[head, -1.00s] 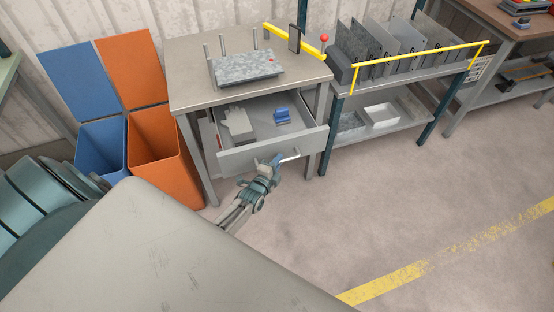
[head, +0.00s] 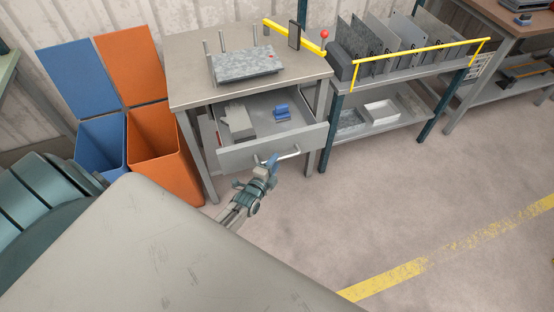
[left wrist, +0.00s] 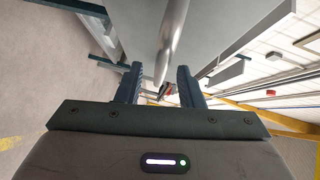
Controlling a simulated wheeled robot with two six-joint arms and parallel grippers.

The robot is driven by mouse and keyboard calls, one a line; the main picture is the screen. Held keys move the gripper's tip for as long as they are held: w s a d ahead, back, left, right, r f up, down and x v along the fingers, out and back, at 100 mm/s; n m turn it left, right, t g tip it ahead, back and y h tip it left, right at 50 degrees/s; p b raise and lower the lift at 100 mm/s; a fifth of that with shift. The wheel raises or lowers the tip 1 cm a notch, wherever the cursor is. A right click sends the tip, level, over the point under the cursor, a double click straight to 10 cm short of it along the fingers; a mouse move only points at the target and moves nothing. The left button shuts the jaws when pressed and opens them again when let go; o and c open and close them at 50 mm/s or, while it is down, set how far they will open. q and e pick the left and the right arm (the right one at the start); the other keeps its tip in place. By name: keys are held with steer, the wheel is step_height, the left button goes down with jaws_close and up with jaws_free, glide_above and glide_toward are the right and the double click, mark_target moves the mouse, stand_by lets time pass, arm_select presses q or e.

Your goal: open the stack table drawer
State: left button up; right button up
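The stack table (head: 190,85) stands against the wall, and its drawer (head: 275,145) is pulled well out, with its inside showing. A pale bar handle (head: 290,154) is on the drawer front. My left gripper (head: 269,163) is at the left part of this handle. In the left wrist view the handle bar (left wrist: 170,45) runs between the two dark fingers of my left gripper (left wrist: 158,85), with gaps beside it, so the gripper looks open around or just off the bar. The exact contact is hidden. My right gripper is not in view.
A blue bin (head: 100,145) and an orange bin (head: 165,160) stand left of the table. A rack with metal sheets (head: 395,65) stands right. The floor in front right is clear.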

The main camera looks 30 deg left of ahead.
arm_select(q)
steer(key=s+r, duration=0.1)
steer(key=s, duration=0.7)
steer(key=shift+d, duration=0.25)
steer(key=shift+r, duration=0.1)
steer(key=s+f+n+g+b, duration=0.1)
steer(key=s+f+n+g, duration=0.2)
steer(key=s+f, duration=0.45)
steer(key=s+f+n+g+b, duration=0.15)
steer(key=s+f, duration=0.25)
steer(key=f, duration=0.6)
steer(key=s+f+n+g+b, duration=0.1)
steer(key=s+f+n+g, duration=0.25)
steer(key=s+f, duration=0.4)
steer(key=s+f+n+g+b, duration=0.1)
steer(key=s+f+n+g, duration=0.2)
steer(key=s+f, duration=0.4)
steer(key=s+d+f+n+g+b, duration=0.1)
steer(key=s+f+n+g, duration=0.3)
steer(key=s, duration=1.1)
step_height(320, 180, down, 4)
steer(key=shift+s+r, duration=0.15)
